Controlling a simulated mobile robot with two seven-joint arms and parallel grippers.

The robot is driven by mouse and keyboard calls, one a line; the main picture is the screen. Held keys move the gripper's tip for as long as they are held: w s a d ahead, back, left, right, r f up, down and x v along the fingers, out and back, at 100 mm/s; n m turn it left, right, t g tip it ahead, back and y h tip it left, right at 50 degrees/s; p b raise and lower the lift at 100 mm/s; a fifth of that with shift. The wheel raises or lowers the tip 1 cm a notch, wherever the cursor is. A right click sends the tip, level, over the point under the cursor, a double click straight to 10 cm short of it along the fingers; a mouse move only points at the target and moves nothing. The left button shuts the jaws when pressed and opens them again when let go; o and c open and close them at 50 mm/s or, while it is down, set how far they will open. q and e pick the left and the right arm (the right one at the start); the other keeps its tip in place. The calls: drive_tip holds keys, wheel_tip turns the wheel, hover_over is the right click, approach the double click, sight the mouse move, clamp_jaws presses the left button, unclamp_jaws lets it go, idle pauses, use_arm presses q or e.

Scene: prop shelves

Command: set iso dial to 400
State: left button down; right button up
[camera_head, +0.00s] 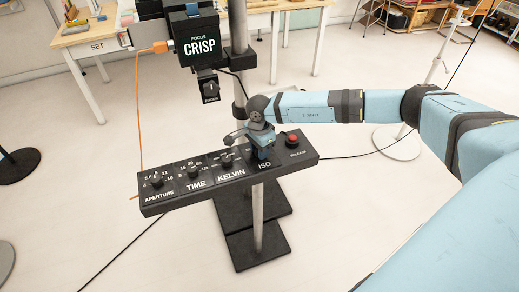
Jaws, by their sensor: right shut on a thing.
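A long black control panel (236,187) stands on a post in the middle of the head view. Its ISO section is labelled "ISO" near the right end. My right gripper (262,153) comes in from the right and points down over the ISO section. It is shut on the ISO dial, which the gripper hides, so the dial's setting cannot be read. The aperture knob (157,181), the time knob (193,171) and the kelvin knob (227,160) stand to the left. My left gripper is out of view.
A red button (292,139) sits on the panel just right of my right gripper. Wooden tables stand at the back. Dark cables cross the open floor.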

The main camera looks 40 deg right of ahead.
drive_tip(key=shift+m, duration=1.2)
drive_tip(key=m+b, duration=0.1)
drive_tip(key=m, duration=0.1)
drive_tip(key=shift+m, duration=0.4)
drive_tip(key=m, duration=0.2)
drive_tip(key=shift+m, duration=0.3)
drive_tip(key=m, duration=0.3)
drive_tip(key=shift+m, duration=0.3)
drive_tip(key=shift+r+m+b, duration=0.1)
drive_tip(key=shift+m+b, duration=0.2)
drive_tip(key=shift+m, duration=1.4)
drive_tip(key=shift+w, duration=0.1)
drive_tip(key=o, duration=0.9)
